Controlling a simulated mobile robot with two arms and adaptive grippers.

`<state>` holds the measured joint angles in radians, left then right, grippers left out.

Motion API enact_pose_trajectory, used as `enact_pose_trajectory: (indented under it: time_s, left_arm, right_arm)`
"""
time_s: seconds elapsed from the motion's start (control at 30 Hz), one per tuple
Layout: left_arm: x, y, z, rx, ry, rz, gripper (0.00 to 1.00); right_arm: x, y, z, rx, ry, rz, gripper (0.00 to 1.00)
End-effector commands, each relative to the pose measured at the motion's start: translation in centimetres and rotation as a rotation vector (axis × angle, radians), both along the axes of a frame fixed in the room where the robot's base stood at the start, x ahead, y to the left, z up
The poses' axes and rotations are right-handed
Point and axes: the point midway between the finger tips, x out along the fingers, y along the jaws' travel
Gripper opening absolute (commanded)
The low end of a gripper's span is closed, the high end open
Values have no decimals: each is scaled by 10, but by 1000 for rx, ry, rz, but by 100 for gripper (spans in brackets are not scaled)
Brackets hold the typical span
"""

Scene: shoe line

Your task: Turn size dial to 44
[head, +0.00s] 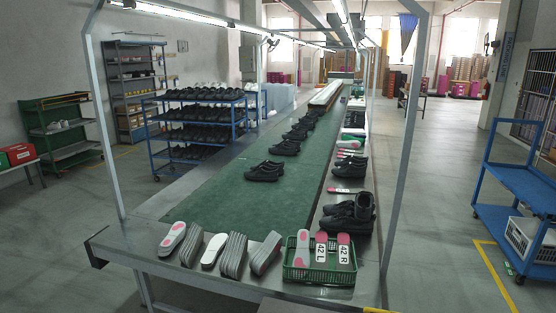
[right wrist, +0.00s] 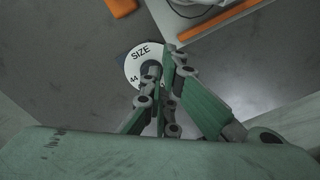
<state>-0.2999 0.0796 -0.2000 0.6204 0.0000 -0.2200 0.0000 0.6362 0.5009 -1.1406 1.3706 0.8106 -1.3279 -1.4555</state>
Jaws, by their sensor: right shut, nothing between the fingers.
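The size dial (right wrist: 134,62) shows in the right wrist view as a white disc with a dark centre. It bears the word "SIZE" near its top and "44" at its left side. My right gripper (right wrist: 163,62) is shut with nothing between its green fingers. Its fingertips are over or beside the dial's right part and hide that part and some of the centre. I cannot tell whether they touch the dial. Where the dial points is not clear. The dial and both grippers are out of the head view.
In the right wrist view an orange bar (right wrist: 222,19) and an orange piece (right wrist: 121,7) lie beyond the dial. In the head view a green conveyor (head: 227,195) carries black shoes. A green basket (head: 320,274) with insoles marked 42 stands at its near end. A blue cart (head: 520,183) stands right.

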Motion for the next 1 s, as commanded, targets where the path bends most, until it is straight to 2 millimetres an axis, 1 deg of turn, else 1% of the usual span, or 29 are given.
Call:
enact_pose_trajectory:
  time_s: [0.03,0.1,0.2,0.37,0.47,0.57,0.67,0.9,0.97,1.0]
  left_arm:
    - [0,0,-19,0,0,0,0]
    - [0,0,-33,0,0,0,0]
    - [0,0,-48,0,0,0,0]
    - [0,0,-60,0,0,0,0]
    - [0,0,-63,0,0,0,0]
    - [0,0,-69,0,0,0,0]
    - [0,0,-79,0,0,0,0]
    - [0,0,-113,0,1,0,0]
    - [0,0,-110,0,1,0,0]
    - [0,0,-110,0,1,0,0]
  right_arm:
    - [2,2,-9,4,-2,-57,0]
    - [3,4,-8,4,-1,-152,0]
    - [4,5,-4,3,-1,-275,0]
    - [5,5,3,-1,-3,-401,0]
    - [5,5,3,-3,-3,-427,0]
    - [5,5,-2,-3,-3,-429,0]
    - [5,5,-12,-3,-3,-428,0]
    - [5,5,-41,-3,-5,-426,0]
    - [4,5,-44,-3,-2,-427,0]
    - [4,5,-48,-4,-1,-427,0]
